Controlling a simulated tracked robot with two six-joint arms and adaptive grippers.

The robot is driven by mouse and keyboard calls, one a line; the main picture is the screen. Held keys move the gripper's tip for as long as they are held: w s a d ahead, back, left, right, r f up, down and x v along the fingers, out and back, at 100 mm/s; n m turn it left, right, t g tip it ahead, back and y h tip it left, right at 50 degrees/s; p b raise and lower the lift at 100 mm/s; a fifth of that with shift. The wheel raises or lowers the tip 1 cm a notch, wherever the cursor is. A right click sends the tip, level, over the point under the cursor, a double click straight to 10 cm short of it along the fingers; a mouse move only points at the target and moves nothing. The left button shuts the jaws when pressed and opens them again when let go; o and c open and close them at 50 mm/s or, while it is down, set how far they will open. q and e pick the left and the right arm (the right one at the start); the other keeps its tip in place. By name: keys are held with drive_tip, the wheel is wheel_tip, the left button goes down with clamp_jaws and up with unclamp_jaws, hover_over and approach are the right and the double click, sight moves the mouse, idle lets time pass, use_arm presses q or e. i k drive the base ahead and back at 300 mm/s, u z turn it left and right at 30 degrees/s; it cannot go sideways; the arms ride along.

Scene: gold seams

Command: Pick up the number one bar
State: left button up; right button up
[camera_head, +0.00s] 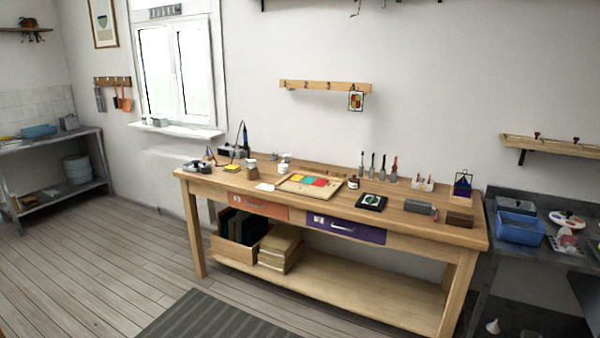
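No bar with a readable number one shows in the head view; at this distance I cannot tell which thing it is. A brown block (460,219) lies at the right end of the wooden workbench (345,198). A tray with yellow, red and green pieces (311,184) lies at the bench's middle. Neither of my grippers is in view.
Upright tools (383,168), a black framed piece (371,202) and small jars stand on the bench. An orange drawer (258,205) and a purple drawer (345,228) front it. A blue bin (520,229) stands on the dark right table. Floor (110,265) before the bench is open, with a grey mat (215,318).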

sight(306, 168)
drive_tip(key=z, duration=0.1)
drive_tip(key=i, duration=0.95)
drive_tip(key=u, duration=0.2)
drive_tip(key=k, duration=0.95)
drive_tip(key=z, duration=0.15)
drive_tip(key=i, duration=0.9)
drive_tip(key=u, duration=0.05)
